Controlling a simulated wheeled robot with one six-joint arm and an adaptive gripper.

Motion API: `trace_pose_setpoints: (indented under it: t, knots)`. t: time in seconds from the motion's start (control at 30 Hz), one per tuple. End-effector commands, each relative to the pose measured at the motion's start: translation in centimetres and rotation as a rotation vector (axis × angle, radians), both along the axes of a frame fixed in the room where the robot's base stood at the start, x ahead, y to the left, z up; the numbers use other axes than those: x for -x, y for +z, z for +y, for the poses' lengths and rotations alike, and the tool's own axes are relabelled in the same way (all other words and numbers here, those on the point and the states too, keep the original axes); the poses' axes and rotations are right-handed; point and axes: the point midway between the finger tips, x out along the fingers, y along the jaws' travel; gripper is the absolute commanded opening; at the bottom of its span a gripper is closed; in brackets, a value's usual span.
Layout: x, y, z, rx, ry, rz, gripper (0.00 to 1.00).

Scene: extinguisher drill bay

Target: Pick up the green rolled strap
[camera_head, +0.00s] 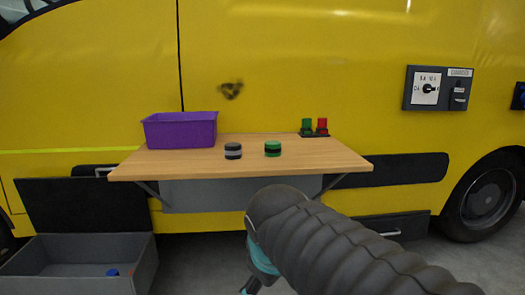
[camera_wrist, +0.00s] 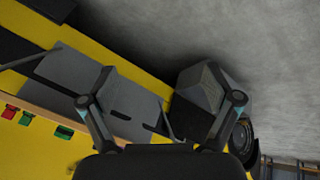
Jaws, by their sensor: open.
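The green rolled strap (camera_head: 272,149) is a short roll, green with a dark band, on the wooden shelf (camera_head: 325,160) in the head view. A similar grey rolled strap (camera_head: 233,151) stands to its left, apart from it. My gripper (camera_wrist: 162,108) shows in the wrist view with its two fingers spread wide and nothing between them. It points away from the shelf top, toward the grey floor and the vehicle's lower side. In the head view my arm covers the lower middle, and the gripper's fingers are mostly hidden.
A purple bin (camera_head: 181,131) stands at the shelf's left end. A green and red switch pair (camera_head: 314,128) is at the back right. An open grey drawer box (camera_head: 80,268) sits below left, with small blue and red items inside. A control panel (camera_head: 438,88) is on the yellow vehicle wall.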

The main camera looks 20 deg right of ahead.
Motion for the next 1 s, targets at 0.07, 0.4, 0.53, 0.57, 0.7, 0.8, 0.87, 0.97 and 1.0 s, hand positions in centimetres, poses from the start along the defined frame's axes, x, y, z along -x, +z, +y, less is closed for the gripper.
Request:
trace_pose_setpoints:
  t: [0.07,0.4,0.53,0.57,0.7,0.8,0.87,0.97,1.0]
  knots:
    - [-3.4,2.1,-1.0,0.129,0.115,0.035,0.89]
    - [-17.3,9.4,-5.1,0.679,0.561,0.253,0.89]
    - [-22.7,11.5,-6.2,0.875,0.704,0.37,0.89]
    - [-23.9,11.9,-6.5,0.919,0.735,0.402,0.89]
    - [-29.3,13.5,-7.3,1.11,0.864,0.557,0.89]
    - [-32.5,14.3,-7.6,1.224,0.938,0.672,0.89]
    - [-34.0,14.8,-7.7,1.28,0.971,0.734,0.89]
    - [-35.8,15.2,-7.8,1.343,1.009,0.817,0.89]
    - [-36.3,15.3,-7.8,1.361,1.02,0.841,0.89]
